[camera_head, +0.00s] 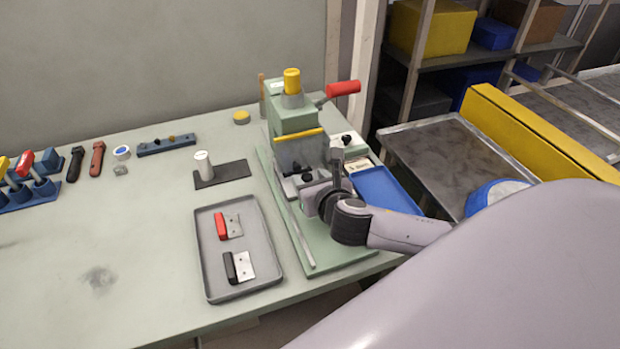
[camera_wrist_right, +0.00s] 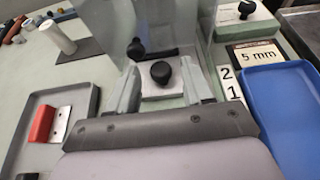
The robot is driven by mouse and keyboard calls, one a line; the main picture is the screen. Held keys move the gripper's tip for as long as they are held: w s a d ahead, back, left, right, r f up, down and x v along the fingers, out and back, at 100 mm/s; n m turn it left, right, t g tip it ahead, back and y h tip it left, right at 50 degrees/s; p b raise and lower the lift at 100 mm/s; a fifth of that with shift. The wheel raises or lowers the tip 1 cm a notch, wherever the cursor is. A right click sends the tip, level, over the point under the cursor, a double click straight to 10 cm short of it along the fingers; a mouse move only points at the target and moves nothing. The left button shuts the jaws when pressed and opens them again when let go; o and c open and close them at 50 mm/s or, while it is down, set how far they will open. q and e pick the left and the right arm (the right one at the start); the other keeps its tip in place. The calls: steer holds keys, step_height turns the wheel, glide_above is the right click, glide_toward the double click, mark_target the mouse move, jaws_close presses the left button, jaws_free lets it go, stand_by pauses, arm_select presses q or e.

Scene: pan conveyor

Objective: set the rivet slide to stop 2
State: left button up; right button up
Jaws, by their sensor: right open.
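The green rivet press (camera_head: 296,118) stands at the right of the bench. Its slide is a pale metal block with a black knob (camera_wrist_right: 162,72), seen low in the press in the right wrist view. My right gripper (camera_head: 308,189) is at the front of the press; in the right wrist view its open fingers (camera_wrist_right: 164,84) stand on either side of the knob, with gaps showing. Number plates reading 2 (camera_wrist_right: 227,73) and 1 (camera_wrist_right: 234,92) lie to the right of the fingers. I cannot tell which stop the slide is at. My left gripper is out of view.
A second black knob (camera_wrist_right: 136,48) sits behind. A "5 mm" card (camera_wrist_right: 258,54) and blue tray (camera_head: 384,190) lie right of the press. A grey tray (camera_head: 207,258) holds red- and black-handled hinge-like parts to the left. The red press lever (camera_head: 343,89) sticks out right.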

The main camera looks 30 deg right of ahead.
steer(key=v, duration=0.6)
steer(key=shift+s+a+r, duration=0.1)
steer(key=shift+s+r, duration=0.05)
steer(key=shift+s, duration=0.05)
stand_by(0.4)
